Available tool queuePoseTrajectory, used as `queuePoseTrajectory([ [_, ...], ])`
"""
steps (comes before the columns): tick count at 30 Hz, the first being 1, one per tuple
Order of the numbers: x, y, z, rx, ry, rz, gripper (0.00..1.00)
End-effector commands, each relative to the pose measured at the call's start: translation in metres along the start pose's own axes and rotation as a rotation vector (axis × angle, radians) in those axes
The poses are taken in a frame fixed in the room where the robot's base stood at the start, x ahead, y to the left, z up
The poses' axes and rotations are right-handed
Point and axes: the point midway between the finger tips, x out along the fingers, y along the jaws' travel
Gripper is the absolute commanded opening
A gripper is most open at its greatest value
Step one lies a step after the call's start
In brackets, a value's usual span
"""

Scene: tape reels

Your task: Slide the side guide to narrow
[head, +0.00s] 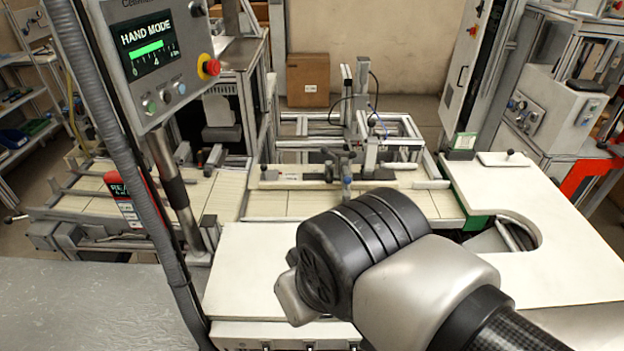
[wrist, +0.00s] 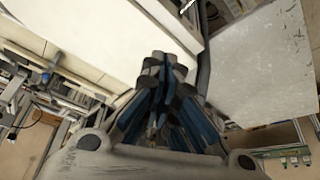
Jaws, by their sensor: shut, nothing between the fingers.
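A long pale rail that looks like the side guide (head: 408,184) lies across the slatted conveyor bed in the head view. A dark clamp-like fitting (head: 331,172) with a grey-blue post stands near its middle. I cannot tell how wide the guide is set. My gripper (wrist: 165,62) shows in the wrist view with its fingers together and empty, over or near a white surface. It is apart from the guide. In the head view my own wrist hides the gripper. In the wrist view, conveyor fittings (wrist: 48,76) show small at the left.
A control panel (head: 150,45) reading "HAND MODE" hangs at upper left on a post, with a thick hose beside it. A white worktop (head: 250,265) lies in front of the conveyor. Another white top (head: 560,270) with a round cutout is at right. A cardboard box (head: 308,80) stands behind.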

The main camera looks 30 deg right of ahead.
Motion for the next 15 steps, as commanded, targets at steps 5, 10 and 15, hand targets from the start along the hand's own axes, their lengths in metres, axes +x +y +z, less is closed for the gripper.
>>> queuePoseTrajectory([
  [5, 0.000, 0.000, 0.000, 0.000, 0.000, 0.000, 0.00],
  [10, 0.000, 0.000, 0.000, 0.000, 0.000, 0.000, 0.03],
  [15, 0.002, 0.013, -0.010, -0.055, -0.031, 0.054, 0.14],
])
